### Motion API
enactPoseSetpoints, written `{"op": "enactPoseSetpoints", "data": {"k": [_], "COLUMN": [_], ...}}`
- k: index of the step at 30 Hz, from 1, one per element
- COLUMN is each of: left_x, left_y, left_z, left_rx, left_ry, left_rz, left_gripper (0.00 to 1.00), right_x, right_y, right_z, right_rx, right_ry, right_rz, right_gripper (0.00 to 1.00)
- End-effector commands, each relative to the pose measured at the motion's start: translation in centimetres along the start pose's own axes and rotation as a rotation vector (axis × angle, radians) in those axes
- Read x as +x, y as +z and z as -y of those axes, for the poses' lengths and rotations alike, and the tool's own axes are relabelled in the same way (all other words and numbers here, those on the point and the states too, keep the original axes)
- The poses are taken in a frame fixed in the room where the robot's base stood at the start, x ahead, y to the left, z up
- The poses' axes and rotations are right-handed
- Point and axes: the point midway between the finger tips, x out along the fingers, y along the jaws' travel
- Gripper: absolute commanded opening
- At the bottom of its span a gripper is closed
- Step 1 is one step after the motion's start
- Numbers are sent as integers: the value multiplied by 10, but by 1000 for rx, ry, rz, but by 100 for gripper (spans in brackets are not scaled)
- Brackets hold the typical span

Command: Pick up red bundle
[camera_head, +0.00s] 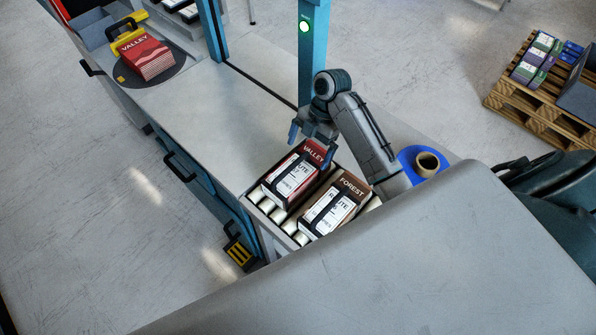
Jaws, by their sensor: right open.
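A red bundle marked VALLEY (313,151), with a black strap and a white label, lies on the roller conveyor at the near end of the counter. My right gripper (311,146) is open just above the far end of this bundle, its blue fingers on either side of it; I cannot tell whether they touch it. A brown bundle marked FOREST (353,186), also strapped and labelled, lies beside it to the right. Another red VALLEY stack (146,58) sits on a dark round plate at the far left. My left gripper is not in view.
A yellow and black tool (127,36) stands behind the far red stack. A blue post with a green light (306,35) rises behind my right arm. A blue round holder (424,163) is right of the conveyor. The counter's middle is clear. A loaded pallet (535,110) stands at right.

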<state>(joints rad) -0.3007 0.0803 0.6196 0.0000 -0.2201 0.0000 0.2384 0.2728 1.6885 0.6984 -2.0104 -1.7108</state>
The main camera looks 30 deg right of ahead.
Motion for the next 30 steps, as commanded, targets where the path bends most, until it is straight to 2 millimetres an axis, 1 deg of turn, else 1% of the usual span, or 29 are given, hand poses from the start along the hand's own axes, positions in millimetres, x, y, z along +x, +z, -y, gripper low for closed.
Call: {"op": "enactPoseSetpoints", "data": {"k": [1,3,8,11,15,18,21,26,29,30], "left_x": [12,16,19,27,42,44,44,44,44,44], "left_y": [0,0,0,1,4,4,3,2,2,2], "left_z": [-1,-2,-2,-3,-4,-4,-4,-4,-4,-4], "left_rx": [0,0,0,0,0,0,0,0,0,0], "left_ry": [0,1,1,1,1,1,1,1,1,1], "left_rz": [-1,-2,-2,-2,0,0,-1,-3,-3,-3], "left_gripper": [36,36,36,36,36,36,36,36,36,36], "right_x": [13,18,24,35,56,68,72,71,71,71], "right_y": [2,1,0,-1,-2,-3,-4,-4,-4,-4], "right_z": [0,0,-1,-2,-5,-4,-4,-4,-4,-4], "right_rx": [0,0,0,0,0,1,0,0,0,0], "right_ry": [0,1,1,1,1,0,0,1,1,1], "right_rz": [-1,0,0,-1,-2,-2,0,1,1,1], "right_gripper": [100,100,100,100,100,100,100,100,82,74]}}
